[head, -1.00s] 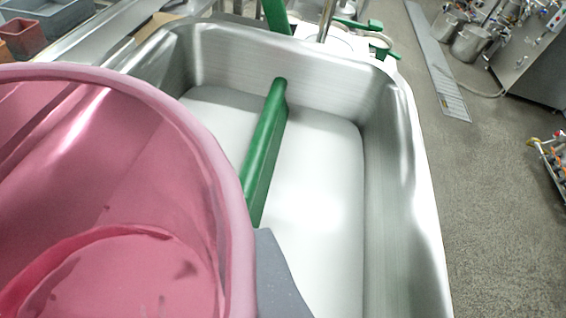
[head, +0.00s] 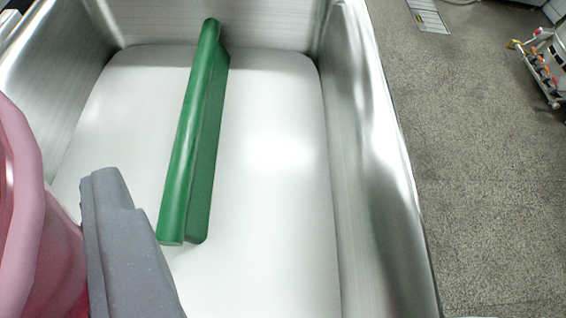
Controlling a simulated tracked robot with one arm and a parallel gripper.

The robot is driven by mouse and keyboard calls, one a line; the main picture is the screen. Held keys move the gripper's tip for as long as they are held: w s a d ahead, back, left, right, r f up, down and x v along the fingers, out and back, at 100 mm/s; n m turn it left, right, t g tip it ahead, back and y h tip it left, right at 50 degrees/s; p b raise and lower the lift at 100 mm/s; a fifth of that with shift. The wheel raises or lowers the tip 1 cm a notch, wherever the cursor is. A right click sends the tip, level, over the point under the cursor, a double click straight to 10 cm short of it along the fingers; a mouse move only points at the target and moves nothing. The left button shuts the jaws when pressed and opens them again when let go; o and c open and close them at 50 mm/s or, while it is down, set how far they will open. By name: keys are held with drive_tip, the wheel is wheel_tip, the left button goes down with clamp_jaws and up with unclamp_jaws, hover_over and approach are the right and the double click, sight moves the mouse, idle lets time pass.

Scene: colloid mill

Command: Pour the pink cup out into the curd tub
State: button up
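The pink cup (head: 50,255) is at the lower left edge of the head view, mostly out of frame. Its inside is almost hidden now. A grey finger of my gripper (head: 125,250) lies against the cup's right side; the other finger is out of view. The curd tub (head: 385,190) is a deep steel basin filling the middle of the view, with a flat white surface inside. The cup is over the left part of the tub. I see no stream leaving the cup. A green bar-shaped tool (head: 195,140) lies in the tub.
The tub's right rim stands beside a grey speckled floor (head: 470,160), which is mostly clear. A drain grate (head: 428,18) is at the top right. A small cart with coloured parts (head: 545,65) stands at the right edge.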

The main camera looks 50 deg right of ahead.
drive_tip(key=d+m+y, duration=0.1)
drive_tip(key=d+f+m+y, duration=0.1)
drive_tip(key=shift+w+d+f, duration=0.15)
drive_tip(key=shift+d+f, duration=0.15)
drive_tip(key=m+y+b, duration=0.1)
drive_tip(key=m+b, duration=0.1)
drive_tip(key=b, duration=0.4)
drive_tip(key=d+m+y+b, duration=0.1)
drive_tip(key=y+b, duration=0.1)
drive_tip(key=b, duration=0.4)
drive_tip(key=shift+w+m+g, duration=0.1)
drive_tip(key=shift+m+g, duration=0.2)
drive_tip(key=shift+m, duration=0.1)
drive_tip(key=shift+d+r+m+b, duration=0.1)
drive_tip(key=shift+r+m+b, duration=0.15)
drive_tip(key=shift+b, duration=1.15)
drive_tip(key=b, duration=0.2)
drive_tip(key=m+y+b, duration=0.1)
drive_tip(key=b, duration=0.1)
drive_tip(key=shift+d+f+m+y+b, duration=0.25)
drive_tip(key=shift+y+b, duration=0.05)
drive_tip(key=shift+b, duration=0.1)
drive_tip(key=shift+w+d+r+m+y+b, duration=0.1)
drive_tip(key=shift+d+r+m+y+b, duration=0.15)
drive_tip(key=shift+b, duration=0.4)
drive_tip(key=shift+d+m+y+b, duration=0.15)
drive_tip(key=shift+d+b, duration=0.2)
drive_tip(key=shift+b, duration=0.25)
